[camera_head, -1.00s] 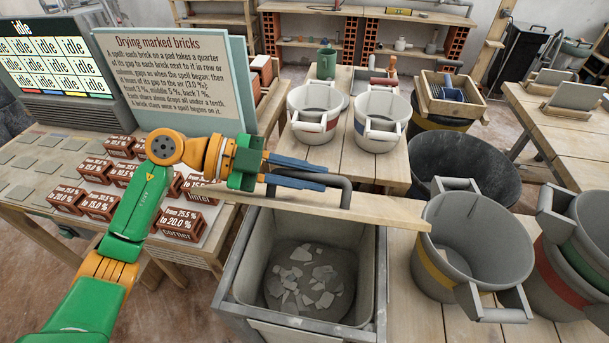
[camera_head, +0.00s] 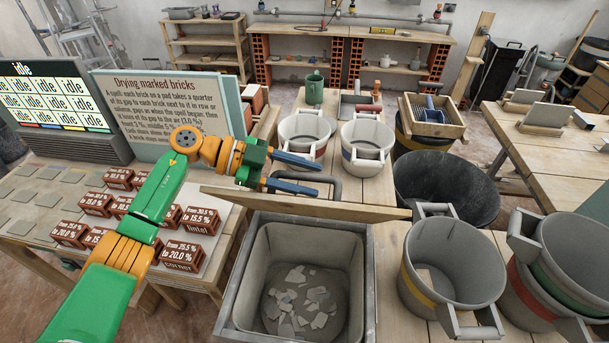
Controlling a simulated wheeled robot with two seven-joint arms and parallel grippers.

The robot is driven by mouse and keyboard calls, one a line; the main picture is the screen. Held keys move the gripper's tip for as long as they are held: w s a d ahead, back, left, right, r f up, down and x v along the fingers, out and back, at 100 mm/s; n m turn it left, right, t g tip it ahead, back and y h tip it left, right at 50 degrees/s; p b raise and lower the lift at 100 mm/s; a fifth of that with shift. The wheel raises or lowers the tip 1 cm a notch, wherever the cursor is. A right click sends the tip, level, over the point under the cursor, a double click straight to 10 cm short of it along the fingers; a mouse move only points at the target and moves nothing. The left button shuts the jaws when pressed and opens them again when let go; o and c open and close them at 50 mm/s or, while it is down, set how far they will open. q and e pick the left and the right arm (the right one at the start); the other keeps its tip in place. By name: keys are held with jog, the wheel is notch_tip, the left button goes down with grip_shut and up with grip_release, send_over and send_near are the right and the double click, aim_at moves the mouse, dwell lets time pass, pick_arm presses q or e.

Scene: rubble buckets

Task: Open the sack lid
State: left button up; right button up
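The sack lid (camera_head: 300,207) is a wooden board with a dark bar handle (camera_head: 335,187). It is raised at the far edge of the grey-framed bin (camera_head: 229,291), tilted and seen nearly edge-on. The bin's mouth is uncovered, and pale broken pieces (camera_head: 300,296) lie on its floor. My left gripper (camera_head: 316,176) is behind the lid's upper edge. Its blue fingers are spread apart, with the handle close by their tips; whether they touch it I cannot tell. My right gripper is out of view.
Grey buckets (camera_head: 455,262) stand on the bench to the right, with a large black tub (camera_head: 447,180) behind. Two pale buckets (camera_head: 365,146) stand behind the lid. Marked bricks (camera_head: 183,252) and a sign (camera_head: 165,105) are on the left.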

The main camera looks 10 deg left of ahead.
pick_arm(q)
jog(key=shift+a, duration=0.3)
jog(key=b+v, duration=0.3)
jog(key=v, duration=0.3)
jog(key=shift+a, duration=0.1)
jog(key=shift+s+a+r, duration=0.1)
jog(key=shift+a+r, duration=0.05)
jog(key=shift+r, duration=0.1)
